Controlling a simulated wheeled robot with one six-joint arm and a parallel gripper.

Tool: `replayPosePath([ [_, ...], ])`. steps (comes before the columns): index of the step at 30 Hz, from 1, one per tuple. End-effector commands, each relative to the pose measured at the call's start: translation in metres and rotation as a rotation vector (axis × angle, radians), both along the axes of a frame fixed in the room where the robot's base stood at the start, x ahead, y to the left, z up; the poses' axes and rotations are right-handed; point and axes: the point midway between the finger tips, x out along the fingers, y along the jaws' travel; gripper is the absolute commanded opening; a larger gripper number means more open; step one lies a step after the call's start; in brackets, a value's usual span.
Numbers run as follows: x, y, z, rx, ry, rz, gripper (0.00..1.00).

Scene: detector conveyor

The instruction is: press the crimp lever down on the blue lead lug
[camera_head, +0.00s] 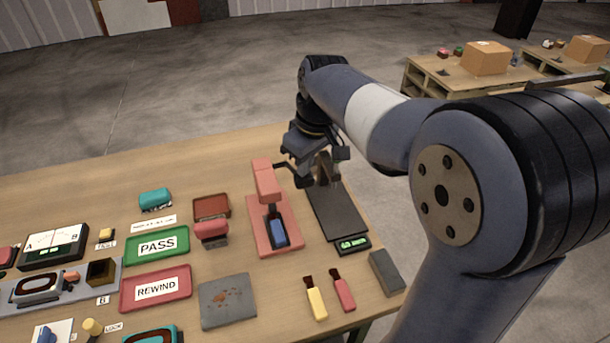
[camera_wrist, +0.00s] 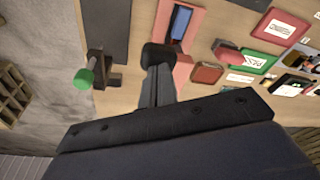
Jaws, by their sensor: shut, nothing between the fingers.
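The blue lead lug (camera_head: 278,230) lies in a dark holder on the pink crimp press (camera_head: 290,238). In the wrist view, the blue lug (camera_wrist: 181,22) shows just beyond my fingers. The pink upper part of the press, which looks like the crimp lever (camera_head: 267,183), stands above the base behind the lug. My gripper (camera_head: 281,166) is shut and empty, at the right of the lever's top end. In the wrist view, its dark fingertips (camera_wrist: 158,56) overlap the pink press; I cannot tell if they touch the lever.
A dark scale (camera_head: 337,212) lies right of the press. A green-knobbed part (camera_wrist: 84,78) is beside it in the wrist view. Yellow (camera_head: 316,299) and red (camera_head: 342,290) leads lie in front. A red stapler-like thing (camera_head: 211,230) and PASS tray (camera_head: 157,245) are left.

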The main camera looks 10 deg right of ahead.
Motion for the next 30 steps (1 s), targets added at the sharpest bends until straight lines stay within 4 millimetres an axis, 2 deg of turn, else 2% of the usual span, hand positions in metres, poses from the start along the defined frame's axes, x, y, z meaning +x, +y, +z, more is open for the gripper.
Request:
replayPosePath([
  [30,0.001,0.0,-0.054,0.001,-0.002,0.0,0.0],
])
